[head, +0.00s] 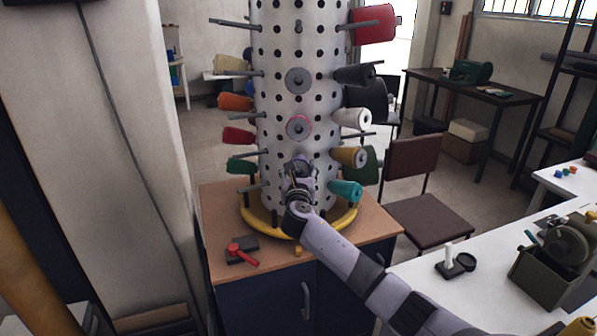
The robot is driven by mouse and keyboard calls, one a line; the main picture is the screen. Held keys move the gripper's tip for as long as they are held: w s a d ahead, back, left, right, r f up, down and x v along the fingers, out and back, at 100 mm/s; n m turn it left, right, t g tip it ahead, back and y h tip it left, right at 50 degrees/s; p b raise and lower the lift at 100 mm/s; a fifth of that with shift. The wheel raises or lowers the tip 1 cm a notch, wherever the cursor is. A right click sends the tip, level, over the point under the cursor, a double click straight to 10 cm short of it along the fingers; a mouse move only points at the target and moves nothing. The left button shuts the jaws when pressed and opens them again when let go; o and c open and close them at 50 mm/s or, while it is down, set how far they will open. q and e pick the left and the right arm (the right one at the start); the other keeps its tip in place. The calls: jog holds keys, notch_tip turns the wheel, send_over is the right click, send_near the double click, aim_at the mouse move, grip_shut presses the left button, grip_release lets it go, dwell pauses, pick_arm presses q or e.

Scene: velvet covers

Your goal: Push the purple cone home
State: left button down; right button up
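A white perforated column (275,105) stands on a yellow round base (262,222), with cones on pegs around it. My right gripper (301,168) is in front of the column's lower middle, close to its face. A lavender tint shows around its fingers, but I cannot tell whether this is the purple cone or part of the gripper. Whether the fingers are open or shut is unclear. Just above, a grey cone with a pink rim (298,127) faces me end-on, and a grey cone (298,80) is above that. My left gripper is out of view.
Teal (345,191), mustard (349,156) and white (351,118) cones stick out on the right; orange (236,102), red (238,135) and green (241,165) ones on the left. A red-handled tool (242,255) lies on the wooden cabinet top (222,205). A chair (430,220) stands right.

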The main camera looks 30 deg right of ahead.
jog(key=o, duration=0.6)
